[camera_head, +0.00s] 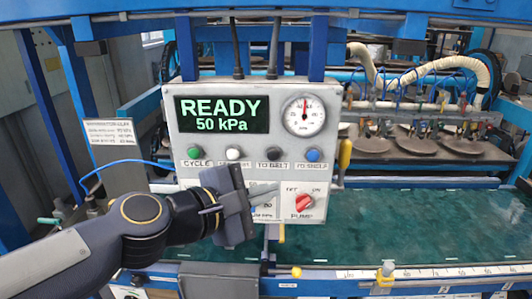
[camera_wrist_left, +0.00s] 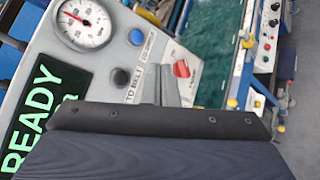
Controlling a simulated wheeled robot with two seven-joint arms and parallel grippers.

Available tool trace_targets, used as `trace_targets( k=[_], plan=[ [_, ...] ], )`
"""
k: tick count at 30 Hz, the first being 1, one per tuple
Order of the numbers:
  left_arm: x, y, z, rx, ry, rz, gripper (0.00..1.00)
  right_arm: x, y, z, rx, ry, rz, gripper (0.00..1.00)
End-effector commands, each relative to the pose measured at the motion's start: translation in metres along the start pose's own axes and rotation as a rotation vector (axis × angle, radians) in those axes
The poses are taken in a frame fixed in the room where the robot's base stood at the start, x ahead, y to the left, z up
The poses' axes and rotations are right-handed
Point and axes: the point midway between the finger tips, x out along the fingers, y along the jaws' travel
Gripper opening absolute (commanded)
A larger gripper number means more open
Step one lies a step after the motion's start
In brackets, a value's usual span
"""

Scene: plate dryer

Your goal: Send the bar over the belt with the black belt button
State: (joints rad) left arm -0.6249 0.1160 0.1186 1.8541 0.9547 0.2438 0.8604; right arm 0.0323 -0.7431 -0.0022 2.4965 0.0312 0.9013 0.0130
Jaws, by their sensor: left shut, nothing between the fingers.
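The black belt button (camera_head: 273,153) is on the control box (camera_head: 180,170), above a label reading TO BELT. My left gripper (camera_head: 276,188) is shut and empty, in front of the box and below the button row, apart from the black button in the picture. Its fingers also show in the wrist view (camera_wrist_left: 166,92). The bar (camera_head: 415,106) with suction cups and a pale hose is at the back right, over grey discs. The green belt (camera_head: 430,225) lies in front of it. My right gripper is out of view.
The display (camera_head: 222,114) reads READY 50 kPa, beside a round gauge (camera_head: 304,116). Green (camera_head: 194,153), white (camera_head: 233,153) and blue (camera_head: 313,155) buttons share the row. A red pump knob (camera_head: 304,202) is close right of my fingers. A yellow handle (camera_head: 345,155) sticks out at the box's right side.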

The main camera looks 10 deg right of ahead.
Motion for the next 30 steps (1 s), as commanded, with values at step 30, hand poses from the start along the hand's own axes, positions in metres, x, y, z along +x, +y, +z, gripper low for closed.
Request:
trace_targets(
  k=[30],
  plan=[
    [0.060,0.044,-0.045,0.002,0.001,-0.002,0.00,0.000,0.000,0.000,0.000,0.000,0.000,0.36]
  ],
)
